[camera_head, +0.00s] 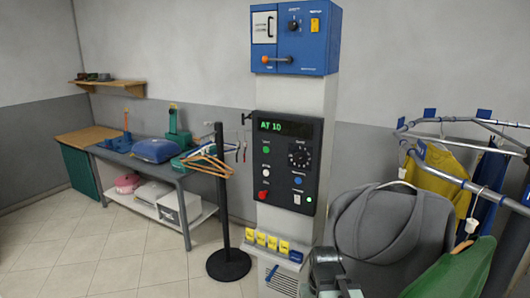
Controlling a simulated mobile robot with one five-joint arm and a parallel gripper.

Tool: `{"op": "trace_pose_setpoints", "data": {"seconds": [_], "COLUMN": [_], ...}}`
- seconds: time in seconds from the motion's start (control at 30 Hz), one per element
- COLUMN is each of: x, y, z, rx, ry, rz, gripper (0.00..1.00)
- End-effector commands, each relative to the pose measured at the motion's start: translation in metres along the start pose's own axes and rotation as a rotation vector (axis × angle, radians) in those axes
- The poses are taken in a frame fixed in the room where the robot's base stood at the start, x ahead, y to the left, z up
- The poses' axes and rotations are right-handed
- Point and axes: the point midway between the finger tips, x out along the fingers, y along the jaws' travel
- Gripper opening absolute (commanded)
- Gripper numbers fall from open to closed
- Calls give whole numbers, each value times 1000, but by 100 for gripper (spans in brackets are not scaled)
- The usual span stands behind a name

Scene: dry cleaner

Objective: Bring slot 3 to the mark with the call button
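A dark control panel (288,160) on a pale column has a display (284,128) reading "AT 10". On its left are a green button (266,149), a white button (266,171) and a red button (263,195). On its right are a round dial (299,156), a blue button (298,181) and a small lit switch (310,199). The labels are too small to tell which is the call button. A garment rail (445,176) at the right carries blue tags; their numbers and the mark cannot be made out. My gripper (338,280) seems to show low in the middle, dark grey, its fingers unclear.
A blue box (296,40) with an orange-knobbed lever sits above the panel. Yellow tags (272,242) stand on a ledge below. A black post (224,210) with hangers stands left; a work table (175,172) is behind. Garments, including a grey one (385,235), crowd the right. Left floor is clear.

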Motion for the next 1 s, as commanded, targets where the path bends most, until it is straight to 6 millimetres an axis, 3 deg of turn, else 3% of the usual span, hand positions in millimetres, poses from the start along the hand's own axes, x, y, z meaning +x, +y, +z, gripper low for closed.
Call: {"op": "trace_pose_setpoints", "data": {"seconds": [0.03, 0.1, 0.13, 1.0], "x": [0, 0, 0, 0], "y": [0, 0, 0, 0], "z": [0, 0, 0, 0], "rx": [0, 0, 0, 0], "ry": [0, 0, 0, 0], "rz": [0, 0, 0, 0], "gripper": [22, 3, 0, 0]}}
